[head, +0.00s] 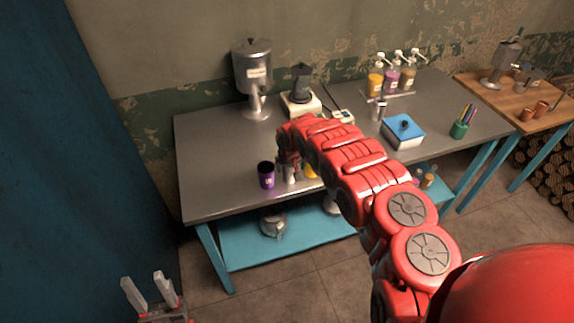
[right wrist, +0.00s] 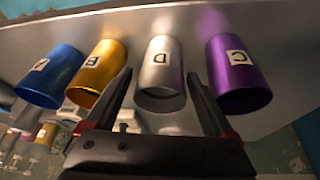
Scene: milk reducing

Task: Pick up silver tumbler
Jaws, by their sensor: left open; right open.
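The silver tumbler (right wrist: 162,68), labelled D, stands in a row on the grey table, with the gold tumbler (right wrist: 97,72) on one side and the purple tumbler (right wrist: 238,75) on the other. My right gripper (right wrist: 159,73) is open, its fingers on either side of the silver tumbler; I cannot tell whether they touch it. In the head view the silver tumbler (head: 291,176) is partly hidden by my right gripper and arm. My left gripper (head: 144,278) is open and empty at the lower left, away from the table.
A blue tumbler (right wrist: 52,76) stands beyond the gold one. Behind on the table (head: 215,170) are a metal dispenser (head: 253,75), a moka pot on a white base (head: 301,103), pump bottles (head: 391,80), a blue-lidded box (head: 404,132) and a green pen cup (head: 459,129). The table's left part is clear.

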